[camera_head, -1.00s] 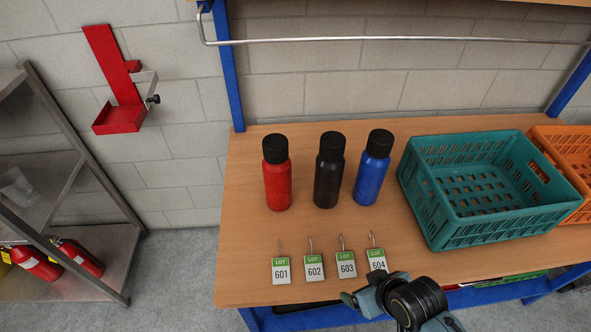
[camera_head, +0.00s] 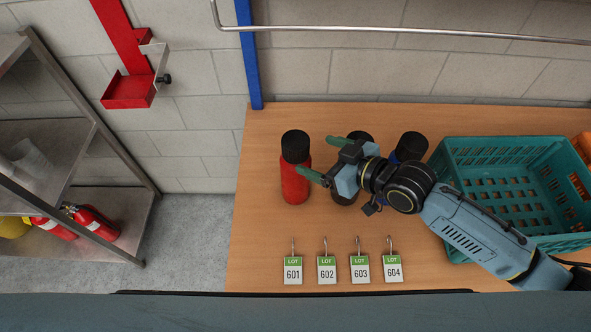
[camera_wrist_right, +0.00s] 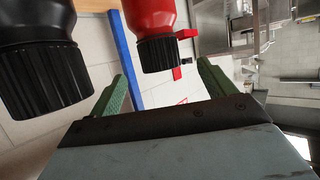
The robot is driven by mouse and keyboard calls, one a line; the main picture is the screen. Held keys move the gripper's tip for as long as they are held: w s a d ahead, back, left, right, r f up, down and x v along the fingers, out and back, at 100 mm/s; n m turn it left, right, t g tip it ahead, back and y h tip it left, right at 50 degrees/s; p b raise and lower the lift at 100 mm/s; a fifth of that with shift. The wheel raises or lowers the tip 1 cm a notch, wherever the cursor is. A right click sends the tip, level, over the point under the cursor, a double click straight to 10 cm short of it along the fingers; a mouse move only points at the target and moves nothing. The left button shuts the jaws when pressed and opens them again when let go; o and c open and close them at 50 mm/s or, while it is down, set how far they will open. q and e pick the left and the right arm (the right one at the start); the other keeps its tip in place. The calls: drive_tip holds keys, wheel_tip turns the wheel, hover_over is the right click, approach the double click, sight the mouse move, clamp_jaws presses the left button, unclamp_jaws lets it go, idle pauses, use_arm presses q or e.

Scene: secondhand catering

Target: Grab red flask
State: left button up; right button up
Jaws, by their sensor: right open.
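The red flask (camera_head: 295,184), with a black cap, stands upright on the wooden table, leftmost in a row of flasks. My right gripper (camera_head: 316,158) is open and empty, just to its right, with its green fingers pointing toward it. In the right wrist view the red flask (camera_wrist_right: 152,18) appears upside down, ahead of the gap between the two green fingers (camera_wrist_right: 165,85). I cannot tell whether a finger touches it. The black flask (camera_head: 343,192) stands partly hidden beneath my right gripper. My left gripper is not in view.
A blue flask (camera_head: 394,157) stands partly hidden behind my right arm. The black flask is close on the left in the wrist view (camera_wrist_right: 45,70). Several lot tags (camera_head: 326,270) lie in front. A teal crate (camera_head: 462,150) stands right. The table left of the red flask is clear.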

sight(296, 147)
drive_tip(key=shift+x, duration=1.2)
drive_tip(key=shift+w+a+f, duration=0.15)
drive_tip(key=shift+w+a, duration=0.1)
drive_tip(key=x, duration=0.4)
drive_tip(key=shift+w+a, duration=0.15)
drive_tip(key=shift+w+a+f, duration=0.15)
drive_tip(key=shift+a+f, duration=0.05)
drive_tip(key=shift+a, duration=0.05)
use_arm(q)
drive_tip(key=shift+w+d, duration=0.1)
drive_tip(key=shift+w, duration=0.7)
use_arm(e)
drive_tip(key=shift+c, duration=1.1)
use_arm(q)
drive_tip(key=shift+s, duration=0.15)
use_arm(e)
drive_tip(key=c, duration=1.5)
